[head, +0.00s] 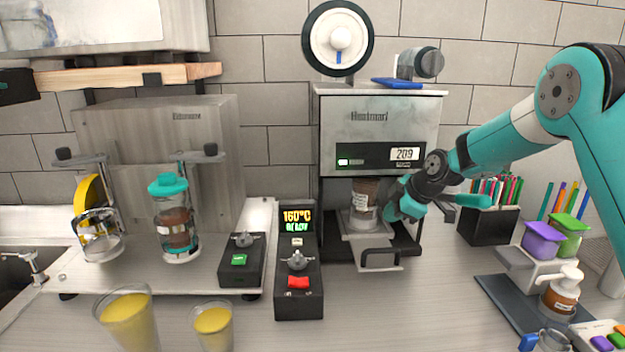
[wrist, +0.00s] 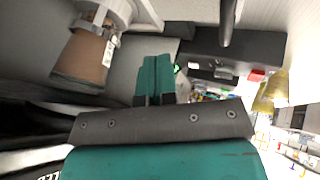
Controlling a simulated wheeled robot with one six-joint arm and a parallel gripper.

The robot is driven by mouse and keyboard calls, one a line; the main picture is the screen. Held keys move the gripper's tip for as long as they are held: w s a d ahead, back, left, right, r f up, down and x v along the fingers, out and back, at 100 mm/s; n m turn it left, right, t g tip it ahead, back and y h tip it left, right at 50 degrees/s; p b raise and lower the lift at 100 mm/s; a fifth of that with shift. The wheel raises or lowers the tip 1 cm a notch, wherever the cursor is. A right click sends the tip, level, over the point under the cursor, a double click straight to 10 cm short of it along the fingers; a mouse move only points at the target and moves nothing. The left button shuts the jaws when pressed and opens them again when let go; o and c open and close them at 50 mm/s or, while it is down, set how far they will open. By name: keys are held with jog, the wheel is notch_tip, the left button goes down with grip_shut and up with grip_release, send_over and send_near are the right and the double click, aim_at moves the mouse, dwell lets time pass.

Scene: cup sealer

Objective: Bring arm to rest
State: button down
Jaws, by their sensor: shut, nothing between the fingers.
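My teal arm reaches in from the right in the head view. My gripper (head: 392,210) is at the front right of the cup sealer (head: 378,125), close beside the brown-filled cup (head: 362,207) in its holder. I cannot tell from the head view whether it touches the cup. In the wrist view my gripper (wrist: 155,75) has its teal fingers together with nothing between them. The cup (wrist: 85,57) shows there up and to the left, apart from the fingers. The sealer's display reads 209 and a green light is on.
The sealer's tray handle (head: 380,255) sticks out below my gripper. A black holder of straws or pens (head: 487,225) stands to the right. A control box (head: 298,280) reading 160°C is left of the sealer. Two yellow-filled glasses (head: 130,318) stand at the front left. The front counter is partly clear.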

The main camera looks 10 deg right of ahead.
jog(key=s+a+r+m+g, duration=0.15)
jog(key=s+a+r, duration=0.3)
jog(key=s, duration=0.55)
jog(key=s+a+r+m+g, duration=0.1)
jog(key=s+a+r+m, duration=0.25)
jog(key=s+a, duration=0.45)
jog(key=s+d+m+g+b, duration=0.1)
jog(key=s+m+g, duration=0.2)
jog(key=s, duration=2.1)
jog(key=shift+r+m, duration=0.35)
jog(key=shift+m, duration=0.05)
